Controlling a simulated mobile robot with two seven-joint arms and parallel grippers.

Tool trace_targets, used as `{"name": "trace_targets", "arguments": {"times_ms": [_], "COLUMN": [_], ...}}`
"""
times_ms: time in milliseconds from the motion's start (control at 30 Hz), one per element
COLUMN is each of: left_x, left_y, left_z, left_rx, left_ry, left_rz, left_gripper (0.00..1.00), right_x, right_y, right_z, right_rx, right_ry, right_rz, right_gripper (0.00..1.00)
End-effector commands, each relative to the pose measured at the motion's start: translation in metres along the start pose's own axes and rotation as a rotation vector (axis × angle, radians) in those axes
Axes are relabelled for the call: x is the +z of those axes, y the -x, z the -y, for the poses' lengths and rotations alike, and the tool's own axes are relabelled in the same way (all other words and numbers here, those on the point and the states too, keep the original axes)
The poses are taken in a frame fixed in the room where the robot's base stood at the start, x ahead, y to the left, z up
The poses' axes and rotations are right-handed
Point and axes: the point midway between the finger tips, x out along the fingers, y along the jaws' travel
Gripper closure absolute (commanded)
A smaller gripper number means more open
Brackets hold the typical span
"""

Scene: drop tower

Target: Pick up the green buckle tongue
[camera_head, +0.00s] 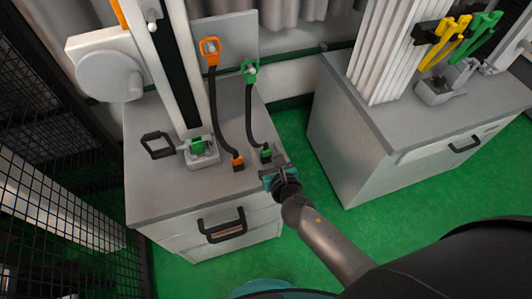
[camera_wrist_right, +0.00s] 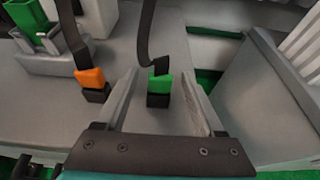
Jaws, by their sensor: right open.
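A black strap runs from a green loop (camera_head: 249,70) on the back panel down to a green buckle piece (camera_head: 266,152) on the left cabinet's top. In the right wrist view this green piece (camera_wrist_right: 160,84) is upright on a black block (camera_wrist_right: 158,101). I cannot tell which green end is the tongue. My right gripper (camera_head: 272,168) is at the cabinet's front right edge, near the lower green piece. Its open fingers (camera_wrist_right: 158,78) lie on either side of that piece in the wrist view, with gaps visible. My left gripper is not in view.
An orange buckle piece (camera_wrist_right: 90,78) stands left of the green one, its strap leading to an orange loop (camera_head: 209,50). A grey bracket with a green part (camera_head: 198,146) is further left. A second cabinet (camera_head: 345,150) stands right, across a floor gap.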

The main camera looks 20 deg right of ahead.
Motion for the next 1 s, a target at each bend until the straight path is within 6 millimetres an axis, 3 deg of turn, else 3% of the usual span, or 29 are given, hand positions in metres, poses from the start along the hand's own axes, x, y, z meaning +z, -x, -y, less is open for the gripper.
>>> {"name": "trace_targets", "arguments": {"times_ms": [300,900,1000], "left_x": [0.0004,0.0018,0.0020], "left_y": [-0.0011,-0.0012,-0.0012], "left_z": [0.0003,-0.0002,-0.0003], "left_rx": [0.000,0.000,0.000], "left_ry": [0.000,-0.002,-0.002], "left_rz": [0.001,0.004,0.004], "left_gripper": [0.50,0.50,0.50], "right_x": [0.0002,0.0001,0.0001], "right_y": [-0.0057,-0.0054,-0.0054], "right_z": [-0.0002,-0.0001,0.0000], "right_rx": [0.000,0.000,0.000], "right_ry": [0.000,0.001,0.001], "right_rz": [0.000,0.000,0.000], "right_gripper": [0.30,0.96,0.97]}}
